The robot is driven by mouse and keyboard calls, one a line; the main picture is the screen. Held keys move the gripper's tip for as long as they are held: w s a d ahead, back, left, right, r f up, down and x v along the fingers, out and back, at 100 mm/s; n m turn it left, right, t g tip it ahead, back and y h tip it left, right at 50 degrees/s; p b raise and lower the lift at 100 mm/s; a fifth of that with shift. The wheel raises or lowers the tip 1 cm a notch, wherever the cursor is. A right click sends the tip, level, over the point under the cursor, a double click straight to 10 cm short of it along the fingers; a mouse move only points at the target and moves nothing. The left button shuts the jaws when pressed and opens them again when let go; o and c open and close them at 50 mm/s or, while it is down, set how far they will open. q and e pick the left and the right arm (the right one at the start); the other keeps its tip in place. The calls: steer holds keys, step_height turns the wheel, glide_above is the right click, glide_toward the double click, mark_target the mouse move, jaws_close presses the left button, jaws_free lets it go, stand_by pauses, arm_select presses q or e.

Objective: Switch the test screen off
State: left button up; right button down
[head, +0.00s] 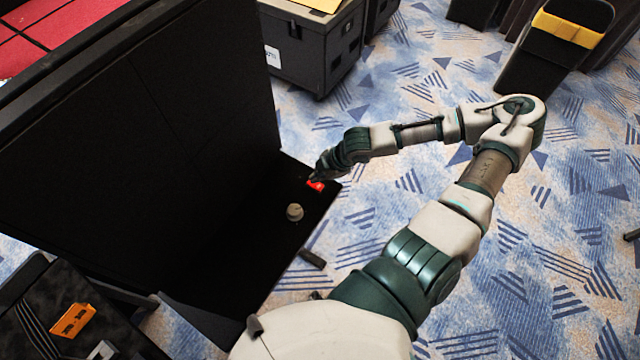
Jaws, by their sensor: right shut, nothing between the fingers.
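The test screen (150,120) is a large black upright panel on the left, and its face is dark. A black ledge (265,265) runs along its foot. On the ledge are a small red switch (316,185) and a round grey knob (295,212). My right gripper (318,177) is shut and empty, with its fingertips right at the red switch; I cannot tell whether they touch it. The gripper partly covers the switch. My left gripper is not in view.
A black flight case (310,50) stands behind the ledge. A black chair-like object with a yellow band (568,29) stands at the back right. A dark case with an orange piece (73,321) is at the lower left.

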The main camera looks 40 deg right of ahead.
steer(key=shift+w+a+r+p, duration=0.15)
steer(key=shift+w+r, duration=0.1)
steer(key=shift+r, duration=0.5)
steer(key=shift+w+r+p, duration=0.15)
steer(key=shift+w+r, duration=0.05)
steer(key=shift+r, duration=0.5)
steer(key=shift+w+a+r+p, duration=0.15)
steer(key=shift+w+r, duration=0.1)
steer(key=shift+r, duration=0.5)
steer(key=shift+d, duration=0.1)
